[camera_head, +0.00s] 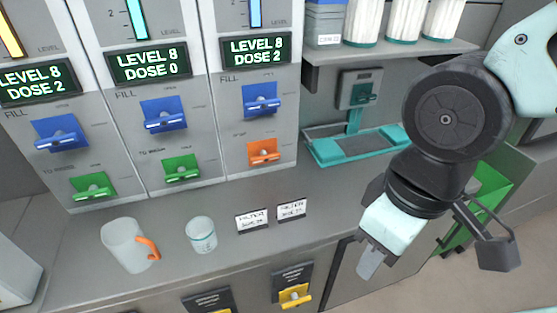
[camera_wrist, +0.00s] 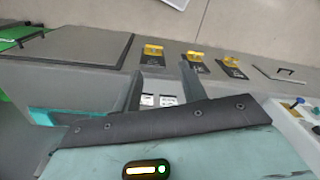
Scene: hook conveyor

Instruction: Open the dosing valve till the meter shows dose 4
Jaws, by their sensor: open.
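Three grey dosing panels stand side by side in the head view. The left meter (camera_head: 38,82) reads level 8, dose 2; the middle meter (camera_head: 148,63) level 8, dose 0; the right meter (camera_head: 256,49) level 8, dose 2. Under each is a blue fill valve: left (camera_head: 60,132), middle (camera_head: 163,114), right (camera_head: 262,99). Lower are a left green valve (camera_head: 92,187), a middle green valve (camera_head: 181,169) and a right orange valve (camera_head: 264,153). Which one is the dosing valve is not clear. My gripper (camera_head: 371,264) is open and empty, right of the panels; its fingers also show in the wrist view (camera_wrist: 161,88).
A jug (camera_head: 124,246) with an orange handle, a cup (camera_head: 201,235) and two label cards (camera_head: 252,220) (camera_head: 291,209) stand on the counter. A teal tray (camera_head: 355,146) is behind my gripper. Yellow-handled latches (camera_head: 294,295) sit on the front face below.

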